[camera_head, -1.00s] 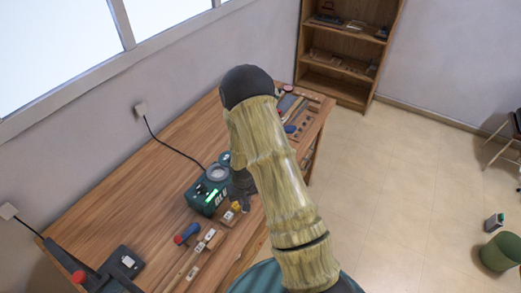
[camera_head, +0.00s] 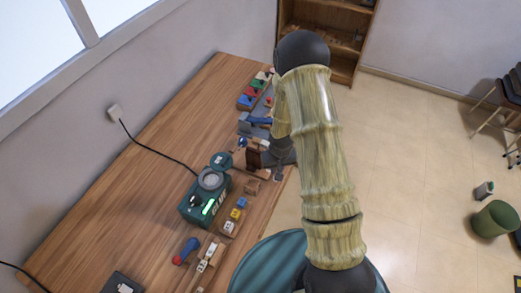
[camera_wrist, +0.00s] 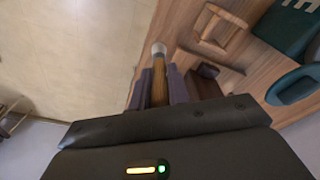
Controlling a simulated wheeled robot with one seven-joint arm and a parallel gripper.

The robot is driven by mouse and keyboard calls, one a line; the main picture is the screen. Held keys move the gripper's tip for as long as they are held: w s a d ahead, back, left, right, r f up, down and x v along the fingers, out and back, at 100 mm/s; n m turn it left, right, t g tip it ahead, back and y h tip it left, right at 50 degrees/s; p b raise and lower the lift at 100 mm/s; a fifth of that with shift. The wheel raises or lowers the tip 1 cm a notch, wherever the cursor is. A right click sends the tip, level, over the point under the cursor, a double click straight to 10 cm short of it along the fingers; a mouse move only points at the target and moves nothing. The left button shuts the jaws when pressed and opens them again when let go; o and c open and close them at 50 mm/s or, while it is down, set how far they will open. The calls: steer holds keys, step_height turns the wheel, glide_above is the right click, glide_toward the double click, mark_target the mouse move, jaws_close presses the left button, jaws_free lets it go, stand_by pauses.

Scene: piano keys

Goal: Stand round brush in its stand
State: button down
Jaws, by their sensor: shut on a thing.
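My gripper (camera_wrist: 162,88) is shut on the round brush (camera_wrist: 159,80), a wooden rod with a pale grey end, in the wrist view. The brush's grey end points away from my wrist, near the table's edge. In the head view my gripper (camera_head: 280,158) is over the right edge of the table, partly hidden by my arm, and the brush cannot be made out. A small wooden frame (camera_wrist: 220,35), possibly the stand, is on the table beyond and right of the brush, apart from it. A small wooden piece (camera_head: 252,187) shows near my gripper in the head view.
A dark brown block (camera_wrist: 205,76) is close to the right of my fingers. A green device (camera_head: 204,203) with a lit display and cable stands on the table (camera_head: 130,195). Small tools and blocks line the table's right edge.

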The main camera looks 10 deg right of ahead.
steer(key=shift+w+d, duration=0.2)
steer(key=shift+d, duration=0.05)
steer(key=s+a+r+n+p, duration=0.1)
steer(key=a+r+n+p, duration=0.1)
steer(key=a+r+p, duration=0.6)
steer(key=shift+a+r+p, duration=0.25)
steer(key=shift+a+p, duration=0.35)
steer(key=shift+a, duration=0.25)
steer(key=shift+s+f, duration=0.1)
steer(key=shift+f, duration=0.05)
steer(key=shift+f+b, duration=1.7)
steer(key=shift+f, duration=0.7)
steer(key=shift+s+b, duration=0.15)
steer(key=shift+b, duration=0.15)
steer(key=shift+f+b, duration=0.5)
steer(key=shift+f, duration=0.1)
